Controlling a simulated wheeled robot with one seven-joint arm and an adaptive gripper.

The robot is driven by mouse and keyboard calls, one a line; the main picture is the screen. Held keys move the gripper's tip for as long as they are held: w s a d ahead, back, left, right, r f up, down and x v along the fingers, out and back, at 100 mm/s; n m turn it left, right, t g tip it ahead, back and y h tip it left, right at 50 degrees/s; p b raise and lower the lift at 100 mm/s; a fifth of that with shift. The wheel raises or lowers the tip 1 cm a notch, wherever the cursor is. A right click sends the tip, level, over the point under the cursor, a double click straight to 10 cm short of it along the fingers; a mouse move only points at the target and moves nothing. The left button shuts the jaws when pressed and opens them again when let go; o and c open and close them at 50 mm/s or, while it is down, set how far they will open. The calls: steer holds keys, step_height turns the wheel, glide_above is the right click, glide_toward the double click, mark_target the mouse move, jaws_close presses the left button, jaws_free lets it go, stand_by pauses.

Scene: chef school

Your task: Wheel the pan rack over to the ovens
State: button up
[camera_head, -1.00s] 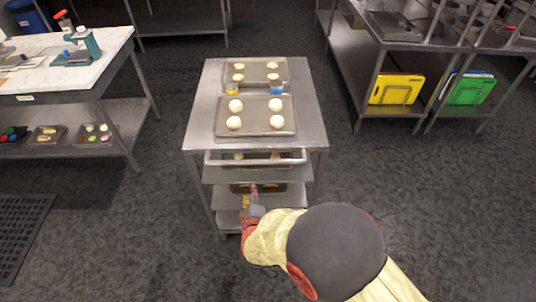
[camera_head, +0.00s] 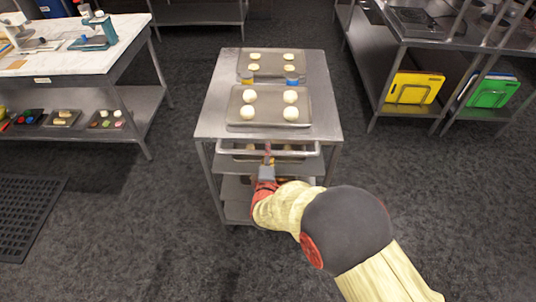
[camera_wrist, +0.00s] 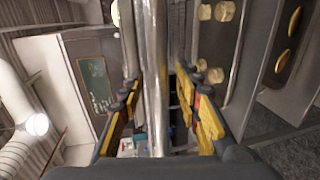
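The pan rack (camera_head: 208,118) is a grey metal cart in the middle of the head view. Trays of pale dough balls lie on its top and shelves. A bright metal rail (camera_head: 308,151) runs across its near side, just below the top. My gripper (camera_head: 267,158) is at the middle of this rail. In the wrist view a shiny metal bar (camera_wrist: 155,45) passes between the two fingers of my gripper (camera_wrist: 158,92). The fingers stand apart with gaps on both sides of the bar. I see no ovens in either view.
A marble-topped table (camera_head: 85,62) with trays on its lower shelf stands to the left. A steel counter (camera_head: 400,45) with yellow (camera_head: 413,88) and green (camera_head: 493,91) boards stands to the right. A black floor mat (camera_head: 28,215) lies at lower left. Grey floor around the rack is clear.

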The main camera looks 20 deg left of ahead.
steer(key=shift+w, duration=0.15)
steer(key=shift+c, duration=1.1)
jaws_close()
